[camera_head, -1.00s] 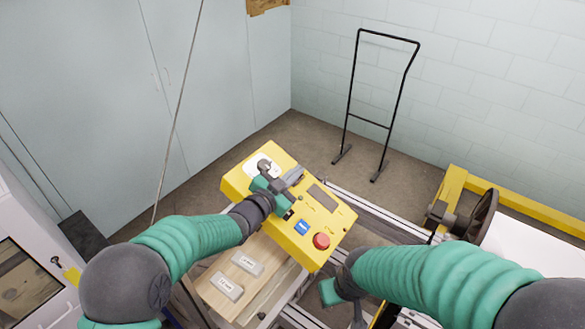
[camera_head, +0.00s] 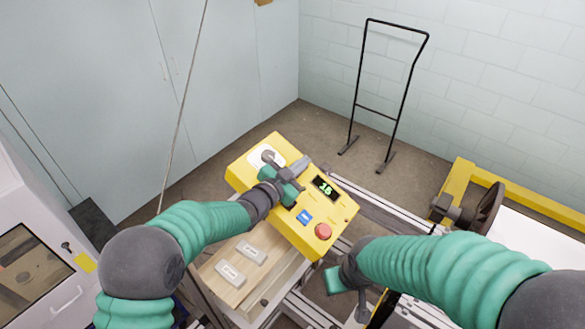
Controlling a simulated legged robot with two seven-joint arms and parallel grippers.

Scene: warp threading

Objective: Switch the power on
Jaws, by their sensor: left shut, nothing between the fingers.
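The yellow control box (camera_head: 245,177) stands in the middle of the view. A white plate with a dark rotary switch (camera_head: 267,155) is at its upper left. Its small display (camera_head: 325,188) is lit with green digits that look like 16. A blue button (camera_head: 304,217) and a red button (camera_head: 323,231) sit on its lower right. My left gripper (camera_head: 290,167) is shut and empty over the box, beside the switch; its fingers partly cover the panel. My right gripper (camera_head: 362,303) is low at the bottom, right of the box, partly hidden; its jaws are unclear.
A wooden board with two grey labelled blocks (camera_head: 230,273) lies below the box. A metal frame (camera_head: 375,205) runs to the right. A black wheel (camera_head: 487,212) and yellow beam (camera_head: 520,198) are at the right. A black stand (camera_head: 357,88) is behind on open floor.

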